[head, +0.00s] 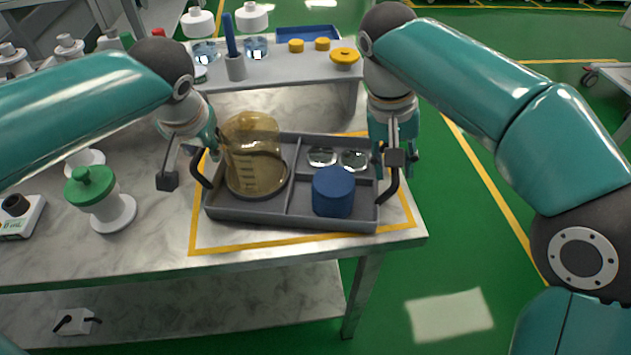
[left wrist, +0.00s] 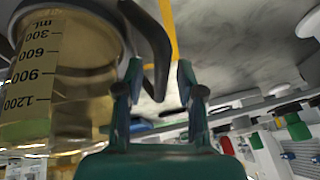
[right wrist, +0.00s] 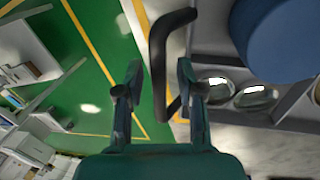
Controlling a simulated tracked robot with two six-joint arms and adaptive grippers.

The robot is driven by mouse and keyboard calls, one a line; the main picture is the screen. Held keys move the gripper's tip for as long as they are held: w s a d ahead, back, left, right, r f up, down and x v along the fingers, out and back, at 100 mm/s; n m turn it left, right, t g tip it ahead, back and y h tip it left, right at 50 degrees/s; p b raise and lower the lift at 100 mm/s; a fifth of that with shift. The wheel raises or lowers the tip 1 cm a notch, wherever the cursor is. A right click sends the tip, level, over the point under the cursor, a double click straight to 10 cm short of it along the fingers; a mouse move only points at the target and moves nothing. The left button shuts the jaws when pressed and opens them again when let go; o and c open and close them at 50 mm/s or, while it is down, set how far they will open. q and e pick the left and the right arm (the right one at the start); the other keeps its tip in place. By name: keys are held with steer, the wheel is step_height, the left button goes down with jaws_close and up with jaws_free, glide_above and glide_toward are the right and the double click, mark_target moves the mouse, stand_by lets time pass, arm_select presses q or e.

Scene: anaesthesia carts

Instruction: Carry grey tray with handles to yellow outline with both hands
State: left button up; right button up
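The grey tray (head: 260,212) lies on the marble-topped table, inside the yellow outline (head: 300,240), whose front and side lines show around it. My right gripper (right wrist: 158,78) is open around the black right handle (right wrist: 160,65). Gaps show between handle and fingers. In the head view, the fingertips are largely hidden.
A raised shelf behind holds flasks (head: 204,50), yellow caps (head: 345,57) and a blue tray (head: 308,33). Green floor lies beyond the table's right edge.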

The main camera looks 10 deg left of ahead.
steer(key=shift+s, duration=0.2)
steer(key=shift+a+r, duration=0.1)
steer(key=shift+r, duration=0.5)
arm_select(q)
steer(key=v, duration=1.1)
arm_select(e)
steer(key=v, duration=0.6)
arm_select(q)
steer(key=shift+r, duration=0.1)
arm_select(e)
steer(key=shift+r, duration=0.1)
